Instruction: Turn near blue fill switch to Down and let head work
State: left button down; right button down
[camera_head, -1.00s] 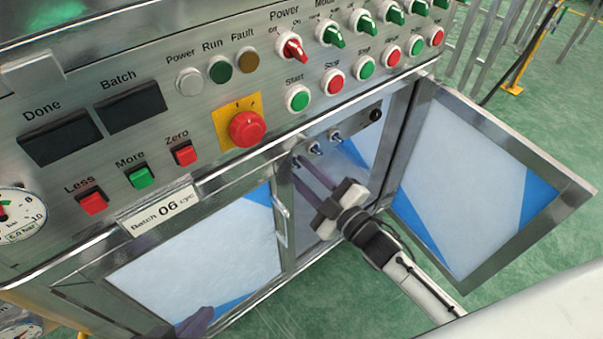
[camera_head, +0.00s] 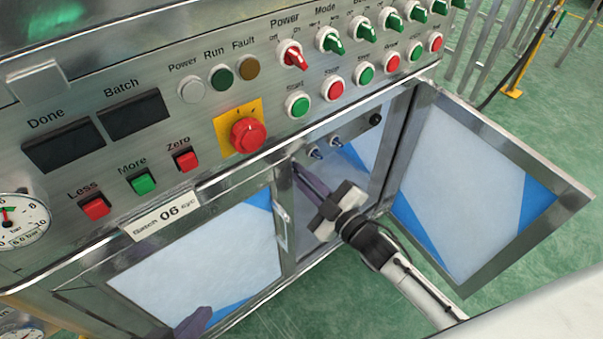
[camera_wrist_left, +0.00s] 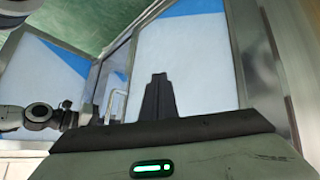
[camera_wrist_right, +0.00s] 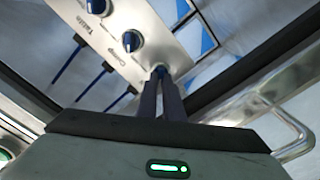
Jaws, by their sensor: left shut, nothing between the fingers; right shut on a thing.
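The small blue switches are in a row on the lower panel (camera_head: 352,143) behind the open door. Two of them, the middle one (camera_head: 316,154) and the far one (camera_head: 336,141), are uncovered. The nearest blue switch (camera_wrist_right: 161,70) sits between the fingertips of my right gripper (camera_head: 297,167), which is shut on it; in the head view the fingers mostly hide it. The two other blue switches (camera_wrist_right: 132,40) show clear in the right wrist view. My left gripper (camera_head: 203,313) is shut and empty, a dark shape before the closed left door; its fingers (camera_wrist_left: 158,80) are together in the left wrist view.
The open framed door (camera_head: 480,190) stands to the right of my right arm. The closed door (camera_head: 205,262) with its handle (camera_head: 281,222) is to the left. Above are the red emergency button (camera_head: 247,135) and several push buttons. A gauge (camera_head: 18,222) is at the left edge.

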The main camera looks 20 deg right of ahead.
pick_arm(q)
jog(key=shift+n+t+y, duration=0.4)
jog(key=shift+n+t, duration=0.2)
jog(key=shift+t, duration=0.3)
jog(key=s+a+r+p, duration=0.1)
jog(key=p, duration=0.1)
jog(key=s+a+r+p, duration=0.1)
jog(key=a+r+p, duration=0.1)
jog(key=p, duration=0.1)
pick_arm(e)
jog(key=m, duration=1.7)
jog(key=shift+w+d, duration=0.1)
jog(key=shift+d, duration=0.25)
jog(key=c, duration=1.9)
grip_release()
pick_arm(q)
jog(key=shift+r, duration=0.1)
